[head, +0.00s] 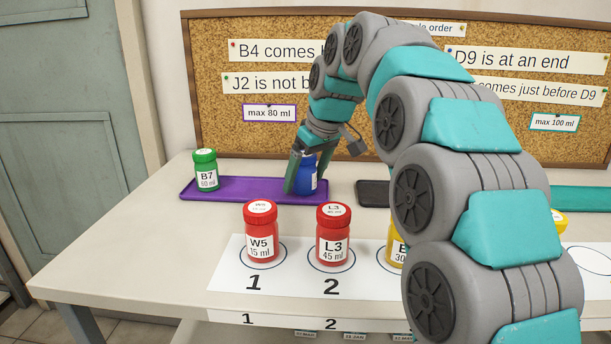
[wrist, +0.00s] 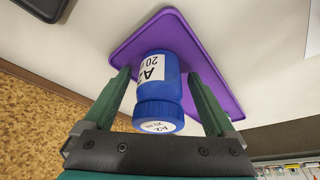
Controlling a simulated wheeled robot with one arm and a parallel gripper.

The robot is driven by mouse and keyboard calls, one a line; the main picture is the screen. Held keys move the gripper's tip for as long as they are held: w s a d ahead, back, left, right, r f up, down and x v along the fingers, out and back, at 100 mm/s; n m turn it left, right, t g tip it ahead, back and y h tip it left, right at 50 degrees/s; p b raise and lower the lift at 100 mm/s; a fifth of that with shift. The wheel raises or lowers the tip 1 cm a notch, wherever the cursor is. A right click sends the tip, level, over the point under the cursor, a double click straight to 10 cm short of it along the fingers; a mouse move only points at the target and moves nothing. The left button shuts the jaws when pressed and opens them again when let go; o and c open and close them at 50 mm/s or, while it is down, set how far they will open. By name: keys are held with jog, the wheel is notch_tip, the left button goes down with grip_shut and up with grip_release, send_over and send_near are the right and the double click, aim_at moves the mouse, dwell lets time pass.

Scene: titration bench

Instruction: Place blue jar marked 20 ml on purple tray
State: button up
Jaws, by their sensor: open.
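The blue jar (head: 305,174) marked 20 ml stands on the right part of the purple tray (head: 240,188) in the head view. In the wrist view the blue jar (wrist: 158,90) shows its label, and the purple tray (wrist: 205,62) lies under it. My gripper (head: 303,178) is at the jar, partly hiding it in the head view. In the wrist view my gripper (wrist: 162,85) is open, with one finger on each side of the jar and visible gaps between.
Red jars W5 (head: 262,232) and L3 (head: 333,234) stand on circles 1 and 2 of the white strip (head: 290,284) in front. A yellow jar (head: 396,246) is partly hidden by my arm. A dark tray (head: 372,193) lies right of the purple one. The corkboard (head: 220,95) rises behind.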

jog(key=p+v, duration=0.2)
jog(key=v, duration=1)
jog(key=shift+p, duration=0.35)
